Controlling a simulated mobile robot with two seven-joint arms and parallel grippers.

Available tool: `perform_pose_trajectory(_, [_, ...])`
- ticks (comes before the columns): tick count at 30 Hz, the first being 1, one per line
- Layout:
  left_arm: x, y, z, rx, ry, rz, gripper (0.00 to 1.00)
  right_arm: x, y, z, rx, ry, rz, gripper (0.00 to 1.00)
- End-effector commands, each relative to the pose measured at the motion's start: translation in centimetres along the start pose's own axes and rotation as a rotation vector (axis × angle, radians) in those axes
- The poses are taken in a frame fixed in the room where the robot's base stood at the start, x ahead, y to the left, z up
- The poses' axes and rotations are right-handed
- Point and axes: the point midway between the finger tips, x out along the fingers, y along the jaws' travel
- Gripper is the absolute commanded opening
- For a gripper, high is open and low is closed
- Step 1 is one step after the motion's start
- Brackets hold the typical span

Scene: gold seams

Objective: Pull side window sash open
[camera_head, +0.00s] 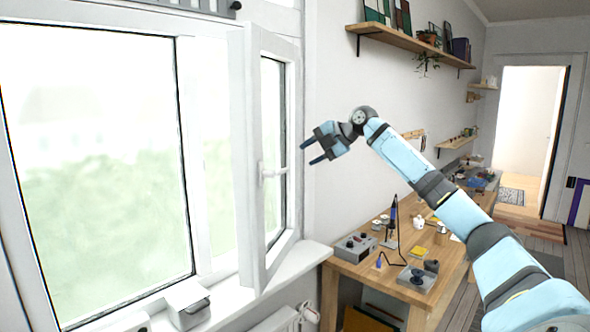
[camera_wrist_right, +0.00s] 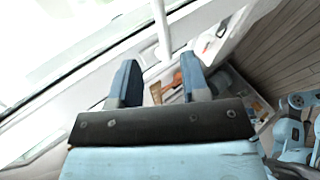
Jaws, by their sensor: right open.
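The white side window sash (camera_head: 252,160) stands swung inward into the room, at an angle to the frame. Its white handle (camera_head: 270,172) sticks out from the near stile toward the right. My right gripper (camera_head: 310,152) is open and empty, a little right of the handle and apart from it, with its fingers pointing left toward the sash. In the right wrist view, the gripper (camera_wrist_right: 158,80) shows both dark blue fingers spread, with a white handle (camera_wrist_right: 161,30) beyond and between them. My left gripper is not in view.
A wooden workbench (camera_head: 440,262) with several tools and devices stands below my right arm. A white box (camera_head: 187,304) sits on the window sill (camera_head: 222,300). A wall shelf (camera_head: 405,40) hangs above. The space between sash and bench is open.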

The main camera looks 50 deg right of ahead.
Motion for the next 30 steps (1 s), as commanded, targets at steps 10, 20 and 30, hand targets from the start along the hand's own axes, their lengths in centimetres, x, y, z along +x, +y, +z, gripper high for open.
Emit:
perform_pose_trajectory(10, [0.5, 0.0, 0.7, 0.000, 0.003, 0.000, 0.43, -3.4, 0.0, 0.0, 0.000, 0.001, 0.000, 0.42])
perform_pose_trajectory(20, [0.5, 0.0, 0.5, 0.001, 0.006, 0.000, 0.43, -3.5, 0.0, 0.0, 0.000, 0.001, 0.001, 0.22])
perform_pose_trajectory(30, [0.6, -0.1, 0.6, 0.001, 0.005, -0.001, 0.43, 8.1, -8.0, -4.9, 0.116, 0.022, -0.191, 0.00])
